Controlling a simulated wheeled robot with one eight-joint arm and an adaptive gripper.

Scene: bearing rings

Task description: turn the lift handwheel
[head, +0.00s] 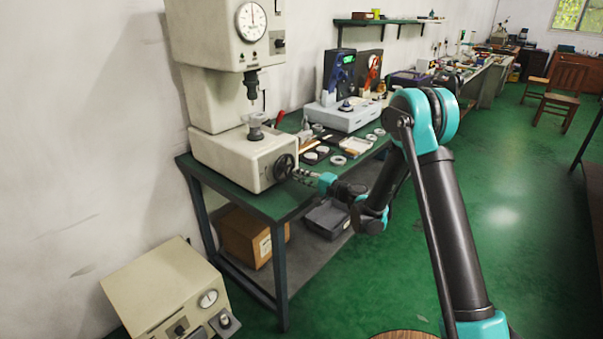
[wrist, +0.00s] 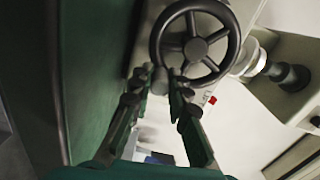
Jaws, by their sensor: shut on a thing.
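The lift handwheel (head: 284,167) is a dark spoked wheel on the front of the cream hardness tester (head: 228,160), which stands on the green bench. In the wrist view the handwheel (wrist: 195,45) fills the upper middle, with its hub and spokes clear. My gripper (head: 296,172) reaches it from the right in the head view. In the wrist view my gripper (wrist: 170,88) has its two fingertips at the lower left part of the wheel's rim, shut on the handwheel there. The fingertips hide the exact contact.
The tester's dial (head: 251,21) is above. A grey-blue instrument (head: 342,115) and several rings lie along the bench (head: 285,201) to the right. A cardboard box (head: 248,236) and a grey crate (head: 327,217) are below. A cream device (head: 160,290) stands at lower left. Green floor is open at right.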

